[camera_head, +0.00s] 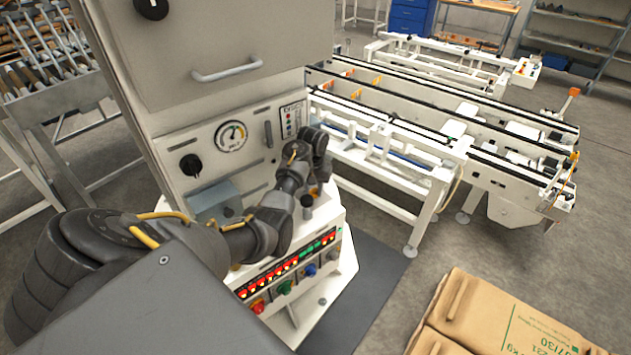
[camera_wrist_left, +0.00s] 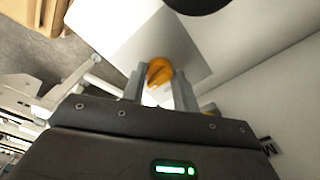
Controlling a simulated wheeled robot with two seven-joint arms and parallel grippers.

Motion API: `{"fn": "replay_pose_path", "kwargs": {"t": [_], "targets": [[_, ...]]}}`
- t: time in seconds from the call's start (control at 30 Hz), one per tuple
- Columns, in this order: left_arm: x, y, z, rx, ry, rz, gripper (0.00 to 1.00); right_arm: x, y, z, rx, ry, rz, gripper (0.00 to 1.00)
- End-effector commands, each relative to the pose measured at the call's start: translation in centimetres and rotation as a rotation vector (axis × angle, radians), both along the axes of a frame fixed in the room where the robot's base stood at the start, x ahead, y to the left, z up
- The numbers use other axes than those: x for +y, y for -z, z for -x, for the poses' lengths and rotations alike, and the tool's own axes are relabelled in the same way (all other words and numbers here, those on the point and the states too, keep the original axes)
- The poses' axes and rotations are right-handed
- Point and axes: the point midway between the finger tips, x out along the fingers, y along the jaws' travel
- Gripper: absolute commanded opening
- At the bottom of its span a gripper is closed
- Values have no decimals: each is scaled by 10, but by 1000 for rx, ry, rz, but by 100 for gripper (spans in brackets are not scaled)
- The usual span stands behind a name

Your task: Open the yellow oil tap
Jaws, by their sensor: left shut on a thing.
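The yellow oil tap (camera_wrist_left: 159,70) shows in the left wrist view, in front of a pale grey panel. My left gripper (camera_wrist_left: 160,83) has one grey finger on each side of it and is shut on it. In the head view my left arm reaches from the left across the front of the white machine (camera_head: 225,60). Its wrist end is beside the panel, right of the pressure gauge (camera_head: 230,136). My right gripper is not in view.
A control console (camera_head: 288,275) with lit red and green buttons and coloured knobs sits just below the arm. A white conveyor frame (camera_head: 400,150) stands to the right. Cardboard boxes (camera_head: 500,320) are at the lower right.

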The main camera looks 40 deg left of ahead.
Motion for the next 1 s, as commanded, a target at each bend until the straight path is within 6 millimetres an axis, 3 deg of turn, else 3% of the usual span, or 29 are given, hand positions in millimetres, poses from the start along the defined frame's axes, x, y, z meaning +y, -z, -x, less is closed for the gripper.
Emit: {"fn": "replay_pose_path", "kwargs": {"t": [0.6, 0.63, 0.8, 1.0], "targets": [[-4, 5, 2, 10, 47, 4, 7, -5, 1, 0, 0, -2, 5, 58], [-5, 5, 2, 10, 47, 4, 31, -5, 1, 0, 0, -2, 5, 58], [-3, 3, 1, 7, 45, 2, 52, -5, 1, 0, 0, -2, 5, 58], [-3, 1, 1, 4, 42, -1, 52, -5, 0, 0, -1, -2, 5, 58]]}}
